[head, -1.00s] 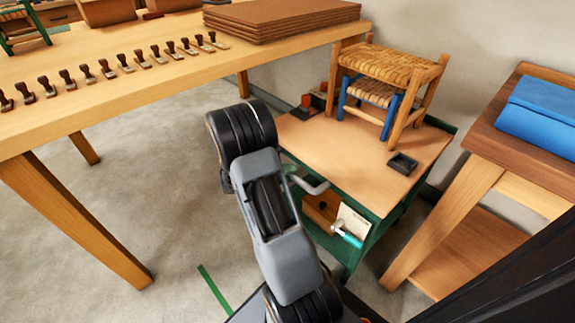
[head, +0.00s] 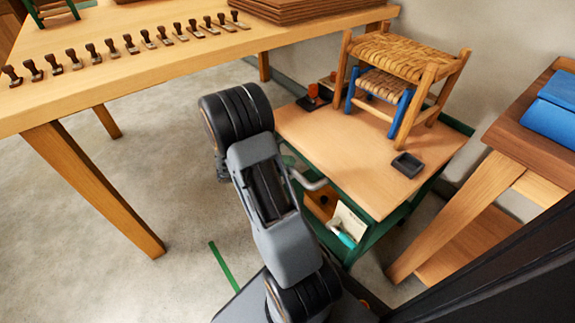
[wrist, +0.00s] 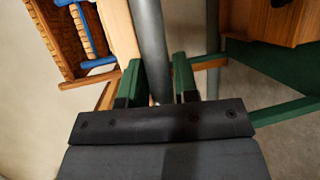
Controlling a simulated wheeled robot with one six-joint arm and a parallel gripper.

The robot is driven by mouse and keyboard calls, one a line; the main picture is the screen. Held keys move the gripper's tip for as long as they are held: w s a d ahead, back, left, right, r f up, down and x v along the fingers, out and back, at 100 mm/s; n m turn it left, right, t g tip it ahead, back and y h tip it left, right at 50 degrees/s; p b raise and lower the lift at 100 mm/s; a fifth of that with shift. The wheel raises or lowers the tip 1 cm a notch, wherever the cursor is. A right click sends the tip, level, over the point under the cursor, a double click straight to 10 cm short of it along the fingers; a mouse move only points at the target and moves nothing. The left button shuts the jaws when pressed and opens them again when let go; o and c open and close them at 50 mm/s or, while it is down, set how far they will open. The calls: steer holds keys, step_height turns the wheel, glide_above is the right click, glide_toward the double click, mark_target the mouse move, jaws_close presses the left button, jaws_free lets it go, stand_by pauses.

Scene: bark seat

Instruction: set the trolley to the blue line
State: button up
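The trolley (head: 330,150) has a green frame and a pale wooden top. Its grey handle (head: 312,183) sticks out on the side facing me; the handle bar also shows in the wrist view (wrist: 150,45). In the head view my arm hides most of the gripper. A green line (head: 221,265) lies on the floor left of my arm; no blue line shows in either view.
The trolley carries a woven-seat stool (head: 405,55), a smaller blue-legged stool (head: 380,88) and a black dish (head: 407,164). A long workbench (head: 130,75) stands left, a side table (head: 500,190) with blue cloth (head: 545,115) close right. Floor under the workbench is clear.

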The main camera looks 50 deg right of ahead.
steer(key=o, duration=0.3)
steer(key=shift+o, duration=0.2)
steer(key=p+v, duration=0.3)
steer(key=v, duration=1)
steer(key=shift+w+a, duration=0.2)
steer(key=shift+a, duration=0.15)
steer(key=shift+r, duration=0.15)
